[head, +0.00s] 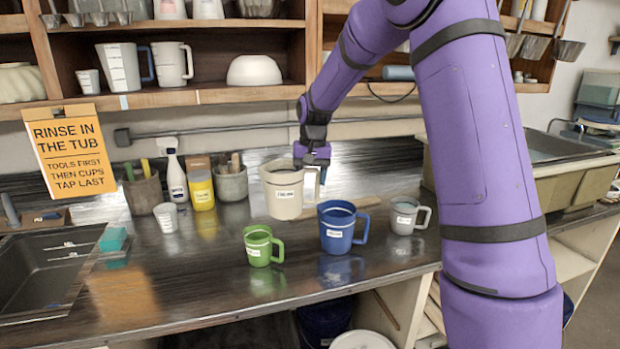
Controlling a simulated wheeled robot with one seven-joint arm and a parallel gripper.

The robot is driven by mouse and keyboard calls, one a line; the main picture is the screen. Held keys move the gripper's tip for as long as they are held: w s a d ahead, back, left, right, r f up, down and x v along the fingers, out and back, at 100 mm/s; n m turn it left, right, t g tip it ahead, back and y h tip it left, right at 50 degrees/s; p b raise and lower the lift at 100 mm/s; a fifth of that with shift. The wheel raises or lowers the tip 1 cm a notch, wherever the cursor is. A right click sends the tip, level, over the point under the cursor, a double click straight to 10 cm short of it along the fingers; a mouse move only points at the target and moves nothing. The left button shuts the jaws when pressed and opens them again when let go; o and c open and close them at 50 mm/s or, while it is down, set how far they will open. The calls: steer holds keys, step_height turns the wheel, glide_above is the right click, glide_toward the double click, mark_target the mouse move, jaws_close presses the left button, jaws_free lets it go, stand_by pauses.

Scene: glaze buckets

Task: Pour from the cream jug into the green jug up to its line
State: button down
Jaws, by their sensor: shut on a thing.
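The cream jug (282,194) is upright, with a white label on its front. My gripper (313,172) is shut on it at its handle side, on the right. The fingertips are partly hidden. The green jug (258,247) stands upright on the counter, in front of and a little left of the cream jug, with its handle to the right and a pale label. The two jugs are apart. The cream jug seems to be just above the counter, but the gap is hard to judge. The green jug's line and the contents of both jugs cannot be made out.
A blue jug (337,230) stands right of the green jug, close to the cream jug. A grey mug (405,216) is further right. A small white cup (167,217), yellow container (201,190) and spray bottle (176,180) stand left. The counter's front left (190,275) is clear.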

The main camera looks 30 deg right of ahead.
steer(key=shift+w, duration=0.4)
steer(key=shift+f, duration=1.95)
steer(key=shift+r+g+h, duration=0.4)
steer(key=shift+r+h, duration=0.6)
steer(key=shift+s+d+f+g+h, duration=0.15)
steer(key=shift+f+g+h, duration=0.15)
steer(key=shift+f+h, duration=0.65)
steer(key=shift+f+y, duration=0.25)
steer(key=shift+f, duration=0.05)
